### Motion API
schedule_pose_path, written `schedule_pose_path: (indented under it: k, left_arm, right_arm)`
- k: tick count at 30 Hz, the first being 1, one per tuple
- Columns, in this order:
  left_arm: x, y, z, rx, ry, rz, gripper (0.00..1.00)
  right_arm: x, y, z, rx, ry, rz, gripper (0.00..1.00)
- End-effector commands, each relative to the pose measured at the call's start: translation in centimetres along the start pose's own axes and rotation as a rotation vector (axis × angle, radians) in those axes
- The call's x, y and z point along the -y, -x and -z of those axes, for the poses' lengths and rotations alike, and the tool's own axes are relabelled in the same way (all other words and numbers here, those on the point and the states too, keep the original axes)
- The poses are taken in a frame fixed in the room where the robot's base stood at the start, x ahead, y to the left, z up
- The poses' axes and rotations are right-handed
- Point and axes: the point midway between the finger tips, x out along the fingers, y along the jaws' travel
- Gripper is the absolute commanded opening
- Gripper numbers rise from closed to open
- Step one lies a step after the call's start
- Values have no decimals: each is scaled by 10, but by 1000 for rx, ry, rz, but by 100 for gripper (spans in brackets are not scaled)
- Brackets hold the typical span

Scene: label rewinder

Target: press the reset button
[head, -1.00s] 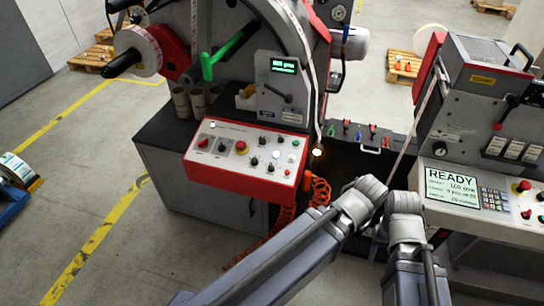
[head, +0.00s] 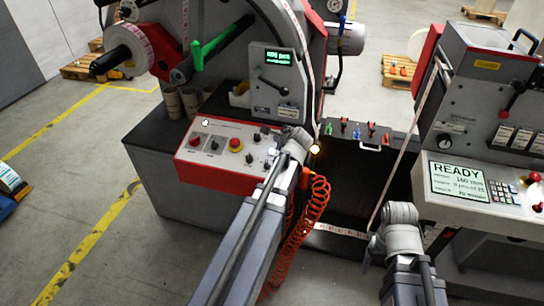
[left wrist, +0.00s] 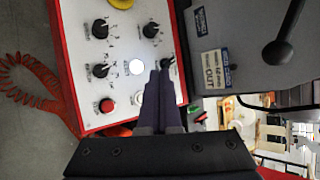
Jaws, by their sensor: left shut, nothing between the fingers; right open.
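The control panel (head: 205,166) is grey with a red rim and sits on the front of the left machine. In the left wrist view, it shows black knobs, a white lit button (left wrist: 136,67), a red button (left wrist: 107,105) and a pale button (left wrist: 124,129) partly covered by my gripper. I cannot read which one is marked reset. In the head view my left wrist hides the panel's right part. My right gripper (head: 372,250) is open, low between the machines.
An orange coiled hose (head: 312,205) hangs below the panel, beside my left arm. The right machine's display (head: 458,182) reads READY. A paper web (head: 400,145) runs down between the machines.

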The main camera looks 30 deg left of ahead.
Motion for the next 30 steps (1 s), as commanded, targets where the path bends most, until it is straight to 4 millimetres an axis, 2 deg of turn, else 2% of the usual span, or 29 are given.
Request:
schedule_pose_path:
  k: [1,3,8,20,26,30]
  left_arm:
    - [4,-11,-8,16,-36,21,0]
    - [9,-17,-16,30,-77,43,0]
    - [14,-21,-23,42,-115,62,0]
    - [12,-22,-21,41,-113,60,0]
    - [5,-31,-16,40,-112,59,0]
    - [-4,-43,-9,40,-112,59,0]
  right_arm:
    - [0,-5,0,0,0,0,76]
    - [1,-7,0,0,0,0,76]
    - [1,-7,0,0,0,0,76]
    - [1,-10,1,0,0,0,76]
    - [2,-22,1,0,0,0,76]
    - [4,-38,2,0,0,0,76]
